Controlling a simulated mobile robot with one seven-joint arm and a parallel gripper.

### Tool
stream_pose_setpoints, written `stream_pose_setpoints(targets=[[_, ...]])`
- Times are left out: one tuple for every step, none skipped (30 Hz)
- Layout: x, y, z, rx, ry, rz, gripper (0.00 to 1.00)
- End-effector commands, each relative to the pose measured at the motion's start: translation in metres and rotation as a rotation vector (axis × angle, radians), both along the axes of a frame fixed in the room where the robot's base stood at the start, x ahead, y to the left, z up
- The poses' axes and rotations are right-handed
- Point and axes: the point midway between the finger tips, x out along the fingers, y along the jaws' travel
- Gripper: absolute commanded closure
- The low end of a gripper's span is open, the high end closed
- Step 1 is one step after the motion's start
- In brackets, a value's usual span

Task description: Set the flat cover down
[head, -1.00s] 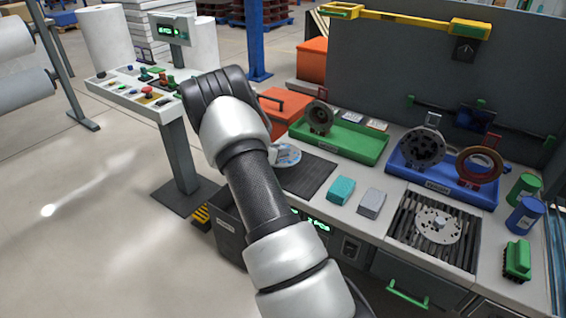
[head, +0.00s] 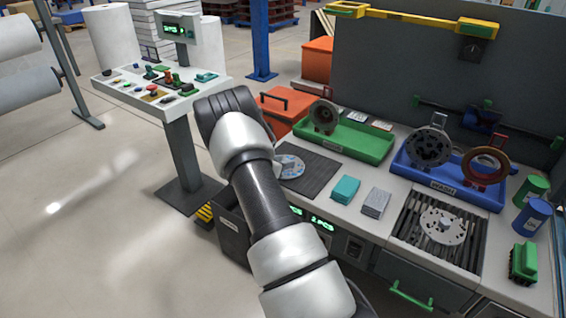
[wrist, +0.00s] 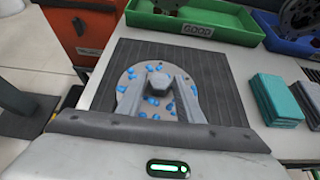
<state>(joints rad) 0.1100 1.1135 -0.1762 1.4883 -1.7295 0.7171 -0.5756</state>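The flat cover (wrist: 126,91) is a pale round disc with blue spots and a raised grey hub (wrist: 159,80). In the wrist view it is over the dark ribbed mat (wrist: 215,62) and looks flat, on the mat or very close to it. My gripper (wrist: 160,84) is above the disc, one finger on each side of the hub, and appears shut on it. Part of the disc is hidden under the fingers. In the head view the cover (head: 291,168) shows at the mat's left side, right of my arm, which hides the gripper.
Teal (head: 344,189) and grey (head: 375,202) blocks sit right of the mat. A green tray (head: 372,150) stands behind, a blue tray (head: 480,194) farther right. A similar disc (head: 442,227) lies on the slatted grate. An orange box (head: 283,112) stands behind the mat.

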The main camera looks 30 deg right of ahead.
Motion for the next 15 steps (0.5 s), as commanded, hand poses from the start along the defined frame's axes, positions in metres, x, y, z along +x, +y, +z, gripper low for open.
stream_pose_setpoints(targets=[[-0.0001,-0.0001,0.0006,0.000,0.000,0.000,0.58],[-0.0001,-0.0001,0.0005,0.000,0.000,0.000,0.56],[-0.0001,-0.0001,0.0005,0.000,0.000,0.000,0.56],[-0.0001,-0.0001,0.0005,0.000,0.000,0.000,0.56],[-0.0001,-0.0001,0.0005,0.000,0.000,0.000,0.56],[-0.0001,0.0000,0.0006,0.000,0.000,0.000,0.56],[-0.0001,0.0000,0.0006,0.000,0.000,0.000,0.56],[-0.0001,0.0000,0.0006,0.000,0.000,0.000,0.56],[-0.0001,0.0000,0.0008,0.000,0.000,0.000,0.56],[-0.0001,-0.0001,0.0015,0.000,0.000,0.000,0.56],[-0.0001,-0.0001,0.0026,0.000,-0.001,0.000,0.56],[-0.0001,-0.0001,0.0051,0.000,-0.001,0.000,0.56],[-0.0001,0.0001,0.0075,0.000,-0.001,0.000,0.56],[-0.0008,0.0043,0.0065,0.001,0.000,0.001,0.56],[-0.0026,0.0088,0.0089,0.000,0.000,0.001,0.56]])
